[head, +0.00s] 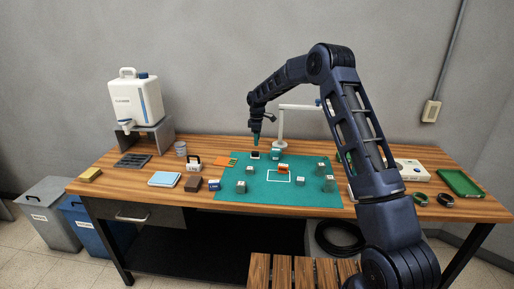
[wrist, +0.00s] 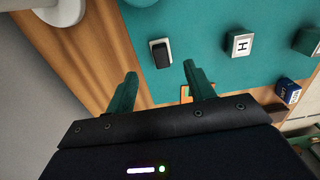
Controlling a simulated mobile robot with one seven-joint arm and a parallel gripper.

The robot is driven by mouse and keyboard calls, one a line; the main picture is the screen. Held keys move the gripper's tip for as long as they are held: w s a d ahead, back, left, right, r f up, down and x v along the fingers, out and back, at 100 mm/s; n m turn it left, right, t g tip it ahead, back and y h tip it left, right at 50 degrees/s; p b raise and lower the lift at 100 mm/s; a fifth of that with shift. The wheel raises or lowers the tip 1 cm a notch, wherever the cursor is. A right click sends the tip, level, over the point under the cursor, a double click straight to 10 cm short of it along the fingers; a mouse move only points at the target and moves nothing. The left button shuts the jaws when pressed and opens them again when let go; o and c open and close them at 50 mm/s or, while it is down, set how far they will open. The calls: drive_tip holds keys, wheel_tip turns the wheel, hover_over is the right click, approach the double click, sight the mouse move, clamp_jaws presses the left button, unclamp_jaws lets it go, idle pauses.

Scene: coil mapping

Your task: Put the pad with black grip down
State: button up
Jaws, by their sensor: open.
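The pad with black grip (wrist: 160,53) lies on the teal mat (wrist: 200,15) in the wrist view, its pale base showing around the dark grip. It is also in the head view (head: 255,155), near the mat's back edge. My gripper (wrist: 160,75) is open and empty, its two green fingers spread. In the wrist view the pad shows just past the fingertips, roughly centred between them, with no contact visible. In the head view my gripper (head: 255,144) points down above the pad.
A block marked H (wrist: 239,43) stands on the mat beside the pad. A white stand (head: 281,143) rises just right of my gripper. Several lettered blocks and an orange item (head: 283,169) are on the mat. An orange flat piece (head: 222,162) lies left.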

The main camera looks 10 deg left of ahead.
drive_tip(key=shift+r, duration=1.65)
drive_tip(key=s+d+r+m+t, duration=0.1)
drive_tip(key=s+d+r+m, duration=0.3)
drive_tip(key=s+d+r, duration=0.65)
drive_tip(key=s+d+r+m+t, duration=0.1)
drive_tip(key=s+d+r+m, duration=0.3)
drive_tip(key=s+d+r, duration=0.65)
drive_tip(key=s+d+r+m+t, duration=0.1)
drive_tip(key=s+d+r+m, duration=0.35)
drive_tip(key=s+d, duration=0.75)
drive_tip(key=s+d+f+m, duration=0.2)
drive_tip(key=s+d, duration=0.1)
drive_tip(key=s, duration=0.5)
drive_tip(key=s+d+f+m+t, duration=0.1)
drive_tip(key=s+d+f+m, duration=0.1)
drive_tip(key=s, duration=0.7)
drive_tip(key=shift+d+f+m+t, duration=0.35)
drive_tip(key=shift+d+m, duration=0.4)
drive_tip(key=shift+d, duration=0.25)
idle(0.4)
